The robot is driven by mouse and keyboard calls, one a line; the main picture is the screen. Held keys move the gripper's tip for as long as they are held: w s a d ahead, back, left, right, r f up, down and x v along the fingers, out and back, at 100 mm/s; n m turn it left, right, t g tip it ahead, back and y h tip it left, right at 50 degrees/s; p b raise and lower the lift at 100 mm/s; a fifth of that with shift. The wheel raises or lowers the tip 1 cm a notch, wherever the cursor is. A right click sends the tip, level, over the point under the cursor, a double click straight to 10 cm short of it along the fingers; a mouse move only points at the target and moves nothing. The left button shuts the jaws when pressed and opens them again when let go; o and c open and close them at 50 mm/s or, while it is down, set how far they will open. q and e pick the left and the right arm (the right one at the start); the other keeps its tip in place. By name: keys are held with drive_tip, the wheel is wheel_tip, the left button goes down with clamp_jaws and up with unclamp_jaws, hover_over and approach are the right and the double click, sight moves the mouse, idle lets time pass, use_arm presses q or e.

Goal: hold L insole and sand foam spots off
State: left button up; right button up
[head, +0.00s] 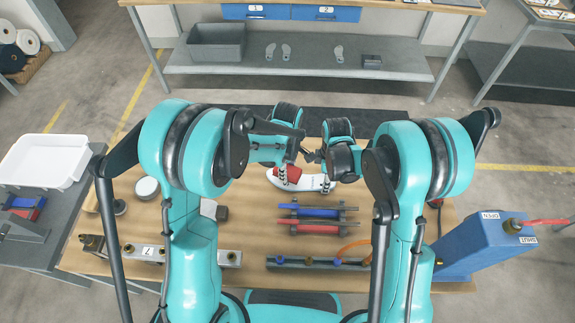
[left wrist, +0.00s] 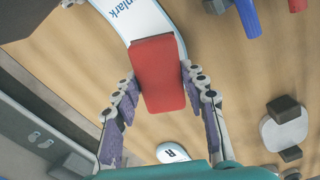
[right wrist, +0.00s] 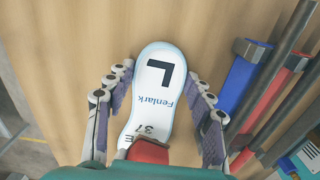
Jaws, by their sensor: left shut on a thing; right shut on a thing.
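The L insole (head: 318,183) is white with a blue edge and lies on the wooden bench. Its L and "Fenlark" print show in the right wrist view (right wrist: 160,85). My right gripper (right wrist: 158,72) is shut on the insole, one finger along each side. A red block (head: 291,174) lies over the insole's other end. My left gripper (left wrist: 158,72) is shut on the red block (left wrist: 158,75), a finger on each side. The red block hides the insole under it; I cannot see foam spots.
A blue box (head: 478,243) marked OPEN and SHUT is at the right. A white tray (head: 78,172) is at the left.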

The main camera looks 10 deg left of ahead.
use_arm(q)
drive_tip(key=shift+f, duration=0.5)
drive_tip(key=shift+s, duration=0.1)
drive_tip(key=shift+s+a, duration=0.35)
drive_tip(key=shift+s, duration=0.55)
drive_tip(key=shift+f, duration=0.35)
drive_tip(key=shift+f, duration=0.65)
drive_tip(key=shift+w, duration=0.15)
